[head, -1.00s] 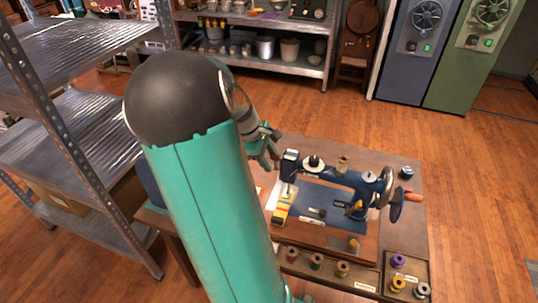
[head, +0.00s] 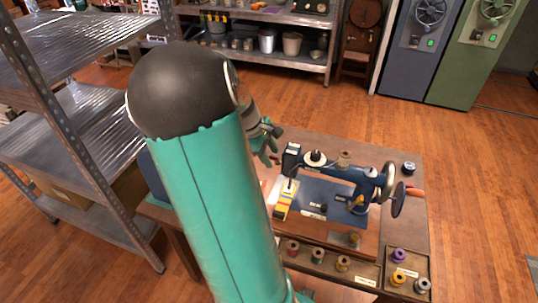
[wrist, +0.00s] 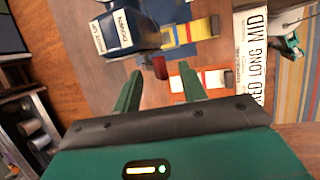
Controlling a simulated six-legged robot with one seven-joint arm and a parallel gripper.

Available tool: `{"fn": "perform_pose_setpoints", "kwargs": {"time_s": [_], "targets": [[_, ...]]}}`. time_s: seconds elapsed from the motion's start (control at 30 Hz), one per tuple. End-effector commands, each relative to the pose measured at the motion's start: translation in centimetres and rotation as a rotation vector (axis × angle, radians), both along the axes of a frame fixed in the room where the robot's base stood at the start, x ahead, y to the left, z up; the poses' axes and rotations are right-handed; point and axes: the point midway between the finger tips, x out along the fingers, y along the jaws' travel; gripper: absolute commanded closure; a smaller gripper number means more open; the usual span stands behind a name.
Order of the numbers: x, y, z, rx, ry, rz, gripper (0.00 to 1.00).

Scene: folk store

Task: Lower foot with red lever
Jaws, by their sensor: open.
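The blue sewing machine (head: 368,174) stands on a wooden table, its needle end toward my arm. In the wrist view its dark blue head (wrist: 128,22) carries white labels, partly readable. A small dark red lever (wrist: 160,67) sticks out from the head. It appears in the gap between my fingertips, apart from both. My gripper (wrist: 160,70) is open and empty, with its green fingers pointing at the machine. In the head view my gripper (head: 270,146) is just left of the machine head, and the lever cannot be made out. The presser foot is not clearly visible.
Striped cloth (head: 285,202) lies under the needle end. A white card (wrist: 251,60) with large printed words is right of the lever in the wrist view. Thread spools (head: 343,263) fill trays along the table's front. A metal shelf (head: 82,134) stands close left of my arm.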

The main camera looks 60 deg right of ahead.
Motion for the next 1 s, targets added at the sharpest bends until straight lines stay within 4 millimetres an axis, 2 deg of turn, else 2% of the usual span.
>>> {"fn": "perform_pose_setpoints", "kwargs": {"time_s": [0.27, 1.0], "targets": [[0.2, 0.1, 0.3, 0.000, -0.001, 0.001, 0.58], [1.8, 1.4, 5.3, -0.001, -0.002, 0.002, 0.58]]}}
